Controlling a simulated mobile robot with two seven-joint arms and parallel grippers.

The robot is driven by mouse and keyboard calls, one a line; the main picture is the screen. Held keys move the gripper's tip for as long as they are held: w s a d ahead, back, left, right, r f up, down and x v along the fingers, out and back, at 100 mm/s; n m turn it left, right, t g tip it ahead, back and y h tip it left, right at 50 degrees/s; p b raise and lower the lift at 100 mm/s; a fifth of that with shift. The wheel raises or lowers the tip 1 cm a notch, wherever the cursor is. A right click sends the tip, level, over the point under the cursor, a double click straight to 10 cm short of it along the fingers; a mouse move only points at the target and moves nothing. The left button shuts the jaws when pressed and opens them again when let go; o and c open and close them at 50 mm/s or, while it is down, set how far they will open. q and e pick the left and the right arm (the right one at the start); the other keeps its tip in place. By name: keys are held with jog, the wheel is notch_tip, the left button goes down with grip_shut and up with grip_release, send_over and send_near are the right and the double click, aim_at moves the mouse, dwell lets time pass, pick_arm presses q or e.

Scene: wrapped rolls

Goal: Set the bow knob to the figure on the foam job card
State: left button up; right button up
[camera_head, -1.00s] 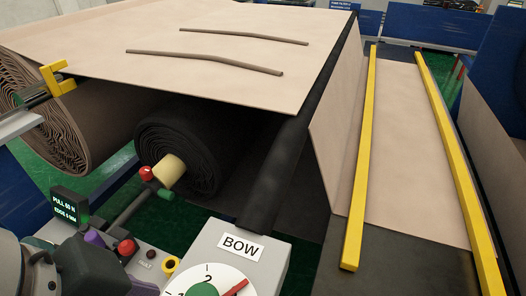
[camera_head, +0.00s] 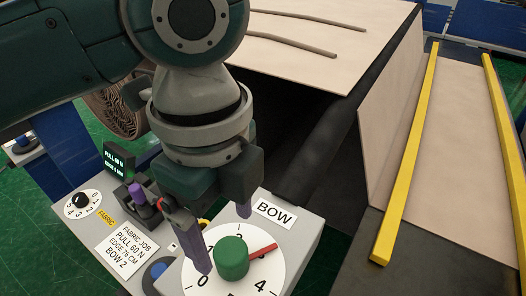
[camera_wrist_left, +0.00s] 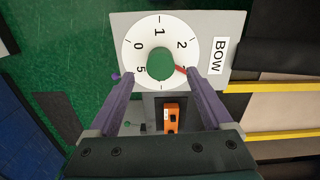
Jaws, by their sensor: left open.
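The BOW knob is a green knob (camera_head: 232,258) on a white dial with a red pointer (camera_head: 262,249). In the left wrist view the green knob (camera_wrist_left: 161,66) shows its red pointer (camera_wrist_left: 180,69) past the 2, at about the 3 position. My left gripper (camera_head: 222,238) is open above the dial, its purple fingers (camera_wrist_left: 160,88) apart on either side of the knob, not closed on it. A white card (camera_head: 127,247) reads FABRIC JOB, PULL 60 N, BOW 2; its edge line is small. No card marked foam is readable. My right gripper is out of view.
A lit display (camera_head: 117,159) stands behind. A blue button (camera_head: 157,272) is beside the BOW dial. Yellow rails (camera_head: 408,150) run at right.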

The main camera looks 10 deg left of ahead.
aim_at(229, 249)
pick_arm(q)
notch_tip(229, 249, down, 6)
jog(key=shift+f, duration=0.15)
grip_shut()
dwell(0.7)
